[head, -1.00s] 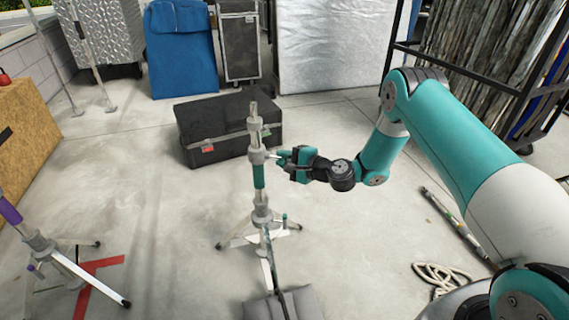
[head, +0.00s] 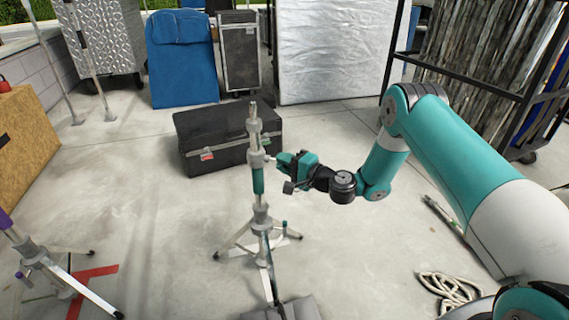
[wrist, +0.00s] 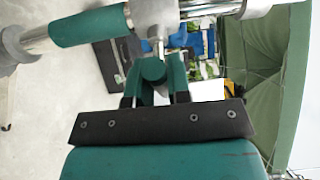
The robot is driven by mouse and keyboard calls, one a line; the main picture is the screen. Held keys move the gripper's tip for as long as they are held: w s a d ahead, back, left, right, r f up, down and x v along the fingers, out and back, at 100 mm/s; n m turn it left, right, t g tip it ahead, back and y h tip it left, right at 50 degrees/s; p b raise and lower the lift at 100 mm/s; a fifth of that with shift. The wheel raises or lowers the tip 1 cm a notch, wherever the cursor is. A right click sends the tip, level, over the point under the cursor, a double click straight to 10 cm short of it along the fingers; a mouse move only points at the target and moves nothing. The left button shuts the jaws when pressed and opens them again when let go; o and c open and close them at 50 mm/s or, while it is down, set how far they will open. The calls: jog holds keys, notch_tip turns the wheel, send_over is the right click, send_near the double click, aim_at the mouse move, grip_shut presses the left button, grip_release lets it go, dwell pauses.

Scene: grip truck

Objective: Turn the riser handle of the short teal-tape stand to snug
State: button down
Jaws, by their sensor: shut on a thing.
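The short teal-tape stand (head: 258,181) stands upright on spread legs, with a teal tape band on its riser. The band also shows at the upper left of the wrist view (wrist: 90,27). The riser handle (wrist: 152,70) is a teal-capped knob on the stand's grey collar (wrist: 155,12). My gripper (wrist: 155,88) is shut on this handle, with one finger on each side. In the head view my gripper (head: 277,161) reaches the riser from the right, just above the tape. The handle is mostly hidden there.
A black case (head: 229,138) lies behind the stand. A purple-tape stand (head: 30,247) is at the left. A grey sandbag (head: 288,308) sits at the stand's front leg. Coiled rope (head: 447,290) lies at the right.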

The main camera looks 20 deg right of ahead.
jog(key=c, duration=1.1)
grip_release()
jog(key=shift+o, duration=0.2)
jog(key=shift+d+f+b, duration=0.1)
jog(key=shift+f+b, duration=0.05)
jog(key=shift+b, duration=0.3)
jog(key=shift+s+d+f+b, duration=0.1)
jog(key=shift+b, duration=0.55)
jog(key=b+v, duration=1.7)
jog(key=b, duration=0.7)
jog(key=shift+r+b, duration=0.2)
jog(key=shift+b, duration=0.1)
jog(key=shift+s, duration=0.1)
